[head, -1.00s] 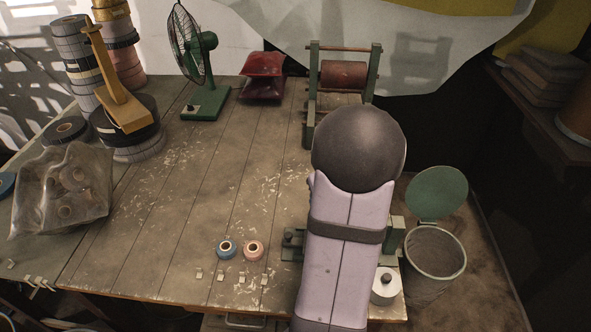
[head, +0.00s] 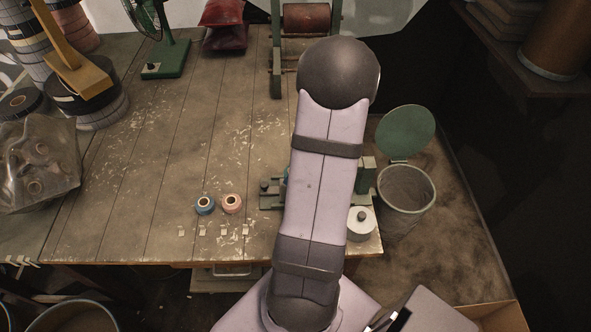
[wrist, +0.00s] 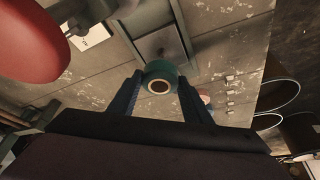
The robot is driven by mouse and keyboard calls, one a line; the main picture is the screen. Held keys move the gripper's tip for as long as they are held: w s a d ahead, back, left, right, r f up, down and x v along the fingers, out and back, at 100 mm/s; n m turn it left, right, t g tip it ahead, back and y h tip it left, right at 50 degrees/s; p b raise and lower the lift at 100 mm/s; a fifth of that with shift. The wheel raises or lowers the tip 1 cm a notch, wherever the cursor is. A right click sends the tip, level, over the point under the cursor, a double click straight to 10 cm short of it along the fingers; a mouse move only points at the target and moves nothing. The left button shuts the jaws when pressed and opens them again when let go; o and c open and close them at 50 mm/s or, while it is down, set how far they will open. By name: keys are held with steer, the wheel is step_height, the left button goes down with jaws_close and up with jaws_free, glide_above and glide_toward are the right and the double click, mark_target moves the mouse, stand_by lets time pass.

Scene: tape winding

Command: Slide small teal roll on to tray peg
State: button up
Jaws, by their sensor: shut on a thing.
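The small teal roll (wrist: 159,70) shows in the wrist view, with its dark centre ringed by a pale core. My gripper (wrist: 159,82) is shut on it, one dark finger at each side. In the head view my arm hides the gripper and most of what lies behind it. A blue roll (head: 205,204) and a pink roll (head: 232,203) sit side by side near the front of the bench. The pink roll (wrist: 206,99) also shows partly behind the right finger in the wrist view. I cannot make out a tray peg.
A green machine (head: 271,194) lies partly behind my arm, with a white roll (head: 360,224) at its right. A bin (head: 404,188) stands at right. The bench (head: 150,165) middle is clear.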

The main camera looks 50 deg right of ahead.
steer(key=shift+f, duration=0.2)
steer(key=shift+f+b, duration=0.85)
steer(key=shift+f, duration=0.85)
steer(key=shift+b, duration=0.4)
steer(key=shift+r, duration=0.1)
